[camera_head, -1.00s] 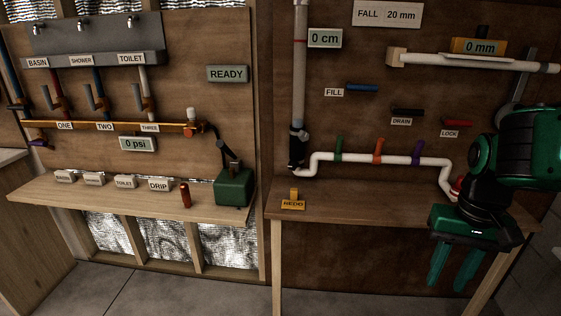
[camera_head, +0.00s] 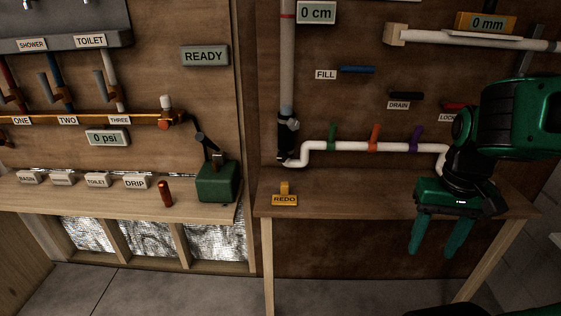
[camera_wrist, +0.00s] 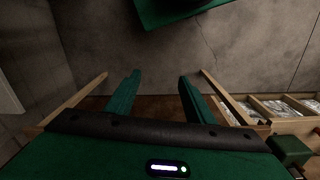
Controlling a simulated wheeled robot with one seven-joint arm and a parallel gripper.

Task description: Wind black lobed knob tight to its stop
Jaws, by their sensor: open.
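A black fitting (camera_head: 284,143) is clamped around the lower end of the grey upright pipe, with a small dark knob (camera_head: 294,124) on its right side. It is too small to tell whether this knob is lobed or how far it is wound. My gripper (camera_head: 433,249) is open and empty, fingers pointing down in front of the right bench, well to the right of and below the fitting. In the wrist view my gripper (camera_wrist: 159,78) shows parted fingers with only bench edge and floor beyond. No knob shows in that view.
The right bench (camera_head: 355,197) carries a yellow REDO block (camera_head: 285,198). A white pipe (camera_head: 350,146) with green, orange and purple handles runs behind it. A left bench (camera_head: 110,203) holds a green box (camera_head: 217,182) and a red cylinder (camera_head: 166,193). My arm hides the white pipe's right end.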

